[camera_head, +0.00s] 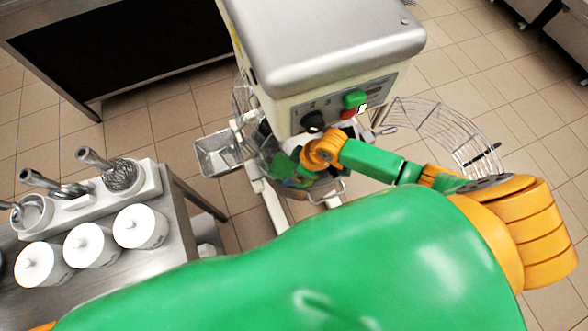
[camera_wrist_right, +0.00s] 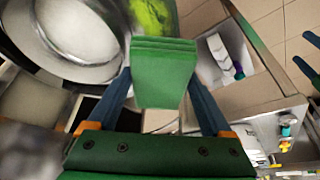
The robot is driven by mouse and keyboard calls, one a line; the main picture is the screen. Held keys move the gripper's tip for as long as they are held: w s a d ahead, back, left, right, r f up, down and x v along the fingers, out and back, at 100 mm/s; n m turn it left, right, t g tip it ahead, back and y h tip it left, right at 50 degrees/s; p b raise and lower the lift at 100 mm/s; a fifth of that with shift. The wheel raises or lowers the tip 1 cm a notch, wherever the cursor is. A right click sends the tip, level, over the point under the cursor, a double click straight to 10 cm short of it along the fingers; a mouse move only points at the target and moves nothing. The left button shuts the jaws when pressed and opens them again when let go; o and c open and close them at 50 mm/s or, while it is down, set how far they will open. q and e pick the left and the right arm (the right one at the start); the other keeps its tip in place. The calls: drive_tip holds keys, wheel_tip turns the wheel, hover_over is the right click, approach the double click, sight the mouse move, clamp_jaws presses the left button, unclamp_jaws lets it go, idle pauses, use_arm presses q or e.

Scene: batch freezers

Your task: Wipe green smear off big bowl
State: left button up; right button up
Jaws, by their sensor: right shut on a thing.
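The big metal bowl (camera_head: 322,187) sits under the mixer head in the head view, mostly hidden by my right arm and gripper. In the right wrist view, a bright yellow-green smear (camera_wrist_right: 155,14) shows on a pale metal surface at the top, just beyond the held pad. My right gripper (camera_head: 288,170) is at the bowl, below the mixer's control panel. It is shut on a green layered pad (camera_wrist_right: 165,72), held between its two blue fingers. I cannot tell whether the pad touches the smear.
The mixer (camera_head: 325,45) stands above the bowl, with a wire guard (camera_head: 450,130) to the right. A small metal tray (camera_head: 217,155) is at the left. A steel table (camera_head: 185,225) with white lidded tubs (camera_head: 140,227) and mixing tools stands further left. Tiled floor lies around.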

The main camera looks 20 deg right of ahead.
drive_tip(key=shift+r, duration=0.3)
